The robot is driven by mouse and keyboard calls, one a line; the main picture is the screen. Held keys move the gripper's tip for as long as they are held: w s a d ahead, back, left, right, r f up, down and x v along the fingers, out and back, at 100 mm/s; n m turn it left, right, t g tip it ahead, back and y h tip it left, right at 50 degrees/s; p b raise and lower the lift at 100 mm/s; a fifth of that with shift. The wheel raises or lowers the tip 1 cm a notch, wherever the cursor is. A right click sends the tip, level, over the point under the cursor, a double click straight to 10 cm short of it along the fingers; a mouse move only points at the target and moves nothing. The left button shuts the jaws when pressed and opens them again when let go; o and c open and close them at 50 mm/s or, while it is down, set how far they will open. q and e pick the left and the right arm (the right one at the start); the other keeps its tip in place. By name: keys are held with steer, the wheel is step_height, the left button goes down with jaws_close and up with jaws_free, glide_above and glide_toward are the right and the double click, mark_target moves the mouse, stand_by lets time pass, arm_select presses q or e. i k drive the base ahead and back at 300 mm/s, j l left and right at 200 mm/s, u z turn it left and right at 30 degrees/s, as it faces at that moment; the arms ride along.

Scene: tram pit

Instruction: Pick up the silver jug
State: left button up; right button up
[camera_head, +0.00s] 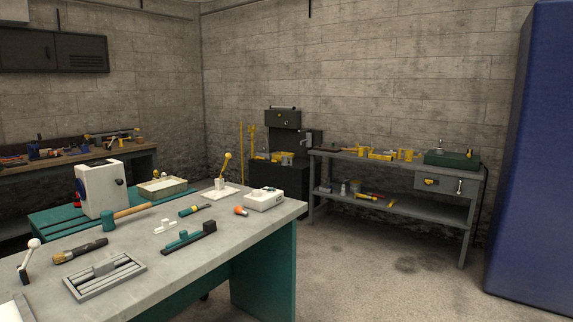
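No jug can be made out for certain. A small grey-silver vessel (355,186) stands on the lower shelf of the grey workbench (420,210) across the room; it is too small to tell if it is the silver jug. Another small greyish item (343,189) is beside it. Neither of my grippers shows in the view.
A dark machine (280,172) stands behind. A blue cabinet (535,170) is at right. Open floor (370,275) lies between.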

mark_target(284, 159)
steer(key=i+z, duration=0.2)
steer(key=i, duration=0.4)
steer(key=i+j+z, duration=0.2)
steer(key=i, duration=0.4)
steer(key=i+l+z, duration=0.2)
steer(key=i+z, duration=0.2)
steer(key=i, duration=0.55)
steer(key=i+j+z, duration=0.1)
steer(key=i+z, duration=0.35)
steer(key=i, duration=0.5)
steer(key=i+u, duration=0.2)
steer(key=i, duration=0.3)
steer(key=i+u, duration=0.15)
steer(key=i, duration=0.3)
steer(key=i+l+u, duration=0.2)
steer(key=i, duration=0.3)
steer(key=i+l+u, duration=0.15)
steer(key=i, duration=0.3)
steer(key=i+j+u, duration=0.25)
steer(key=u, duration=0.15)
steer(key=i+j+u, duration=0.1)
steer(key=i+u, duration=0.9)
steer(key=u, duration=0.2)
steer(key=i+l+u, duration=0.15)
steer(key=i+u, duration=0.3)
steer(key=i+j, duration=0.1)
steer(key=i, duration=0.8)
steer(key=i+j, duration=0.15)
steer(key=i, duration=0.7)
